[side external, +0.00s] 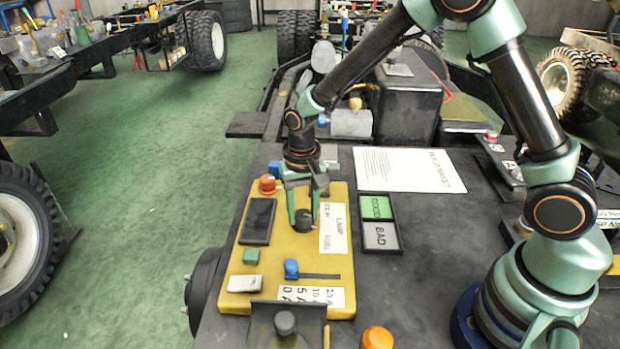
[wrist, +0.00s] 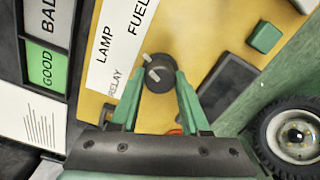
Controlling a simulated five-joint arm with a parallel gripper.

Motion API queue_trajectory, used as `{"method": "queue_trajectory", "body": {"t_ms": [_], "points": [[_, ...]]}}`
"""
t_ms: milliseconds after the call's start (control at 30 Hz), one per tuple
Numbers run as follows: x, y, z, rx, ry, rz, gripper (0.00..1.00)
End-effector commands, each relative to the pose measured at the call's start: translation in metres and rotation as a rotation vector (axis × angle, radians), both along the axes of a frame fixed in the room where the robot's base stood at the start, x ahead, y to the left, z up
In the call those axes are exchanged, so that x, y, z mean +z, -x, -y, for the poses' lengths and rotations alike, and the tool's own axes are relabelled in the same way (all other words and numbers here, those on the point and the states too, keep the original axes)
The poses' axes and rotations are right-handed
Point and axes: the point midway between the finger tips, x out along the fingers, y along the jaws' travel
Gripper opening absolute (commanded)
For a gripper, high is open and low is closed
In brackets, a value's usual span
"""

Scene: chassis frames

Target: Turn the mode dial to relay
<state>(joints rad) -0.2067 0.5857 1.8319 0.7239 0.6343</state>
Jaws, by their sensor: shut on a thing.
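In the side view the dial (side external: 304,222) sits below my fingers. My gripper (wrist: 156,80) points down, with its two green fingers on either side of the dial, shut on it. In the wrist view a white label plate (wrist: 101,62) beside the dial reads LAMP, FUEL and RELAY, with RELAY nearest my left finger. I cannot tell exactly which word the dial points to.
The panel also carries an orange knob (side external: 267,184), a dark rectangle (side external: 258,221), a green button (side external: 251,256), a white switch (side external: 245,283) and a blue slider (side external: 291,268). GOOD (side external: 376,207) and BAD (side external: 381,237) trays and a paper sheet (side external: 410,170) lie to the right.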

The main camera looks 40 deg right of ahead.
Motion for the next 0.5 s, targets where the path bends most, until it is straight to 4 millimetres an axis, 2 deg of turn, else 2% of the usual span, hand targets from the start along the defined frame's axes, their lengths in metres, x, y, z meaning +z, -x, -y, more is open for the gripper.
{"method": "queue_trajectory", "body": {"t_ms": [500], "points": [[0.0011, -0.0001, 0.0, 0.491, 0.0, 0.0, 0.0]]}}
